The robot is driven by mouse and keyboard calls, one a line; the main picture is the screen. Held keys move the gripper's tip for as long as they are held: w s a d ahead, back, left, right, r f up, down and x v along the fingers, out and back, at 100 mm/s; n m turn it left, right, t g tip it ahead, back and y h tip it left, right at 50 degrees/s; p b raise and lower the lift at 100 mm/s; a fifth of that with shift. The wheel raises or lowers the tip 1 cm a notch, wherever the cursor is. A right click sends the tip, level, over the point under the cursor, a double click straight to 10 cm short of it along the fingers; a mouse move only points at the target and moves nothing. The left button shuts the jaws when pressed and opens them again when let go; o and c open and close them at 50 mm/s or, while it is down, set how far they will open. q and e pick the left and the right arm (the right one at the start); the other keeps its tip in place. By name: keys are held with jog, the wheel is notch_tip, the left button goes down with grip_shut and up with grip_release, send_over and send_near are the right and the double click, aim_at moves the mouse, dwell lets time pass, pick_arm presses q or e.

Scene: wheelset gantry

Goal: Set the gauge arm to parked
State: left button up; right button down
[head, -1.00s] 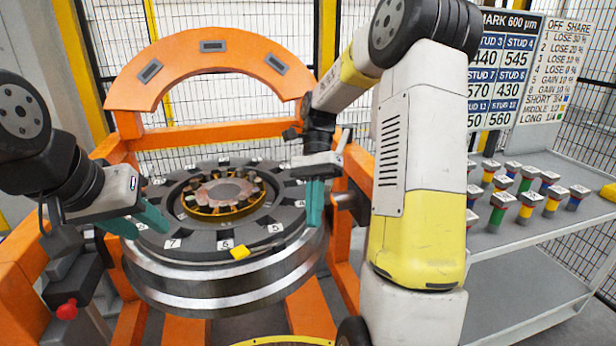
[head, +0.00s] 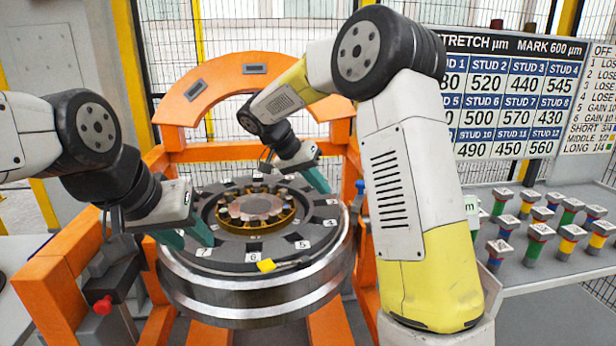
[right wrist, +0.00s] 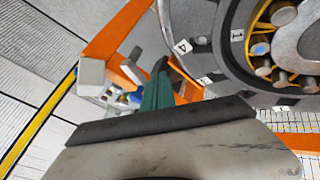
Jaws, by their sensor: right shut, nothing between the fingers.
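I cannot single out the gauge arm with certainty. A small yellow block (head: 266,265) with a thin dark bar beside it sits at the front rim of the wheel (head: 250,290). A blue-topped handle (head: 360,187) stands at the wheel's right, by the orange frame; a blue part (right wrist: 135,97) shows beside a grey block in the right wrist view. My right gripper (head: 320,182) is shut and empty near the wheel's back right edge; its teal fingers also show in the right wrist view (right wrist: 157,92). My left gripper (head: 192,241) is open, its teal fingers apart by the wheel's left front rim.
An orange gantry arch (head: 255,85) rises behind the wheel. A grey side table (head: 560,275) at the right holds several colour-banded studs. A stretch board (head: 510,95) hangs above it. A red knob (head: 103,305) is at the lower left. Mesh fencing stands behind.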

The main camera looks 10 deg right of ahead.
jog(key=s+d+f, duration=0.1)
jog(key=d+f, duration=0.2)
jog(key=d, duration=0.2)
jog(key=shift+s+d, duration=0.2)
jog(key=shift+d, duration=0.15)
jog(key=shift+d+r, duration=0.1)
jog(key=s+d+n+t, duration=0.1)
jog(key=s+d, duration=0.4)
jog(key=d, duration=0.5)
jog(key=shift+d, duration=0.4)
jog(key=shift+w, duration=0.1)
